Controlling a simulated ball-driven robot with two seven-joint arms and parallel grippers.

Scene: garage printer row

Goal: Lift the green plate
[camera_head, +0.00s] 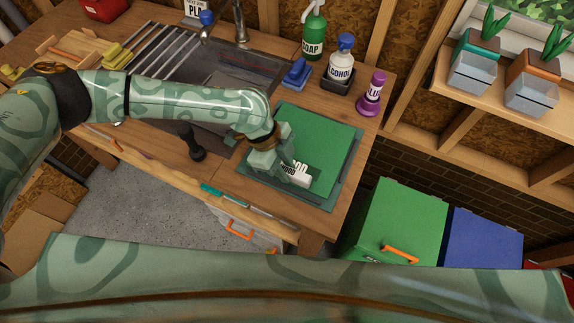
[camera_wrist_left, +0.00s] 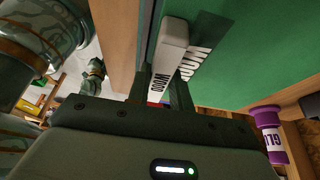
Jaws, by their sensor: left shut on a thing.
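The green plate (camera_head: 325,146) is a flat square at the right end of the wooden bench, over a darker mat (camera_head: 330,201). Its green face also fills the upper right of the left wrist view (camera_wrist_left: 260,45). A white block with black lettering (camera_head: 297,177) sits at the plate's near edge; in the left wrist view it shows between the fingers (camera_wrist_left: 169,52). My left gripper (camera_head: 283,170) is shut on this block. I cannot tell whether the plate is clear of the mat. My right gripper does not show.
A soap bottle (camera_head: 314,32), an alcohol bottle (camera_head: 341,62), a blue brush (camera_head: 297,72) and a purple glue bottle (camera_head: 371,95) stand behind the plate. The sink (camera_head: 235,75) is to the left. Green (camera_head: 400,218) and blue (camera_head: 483,240) bins stand below the bench's right end.

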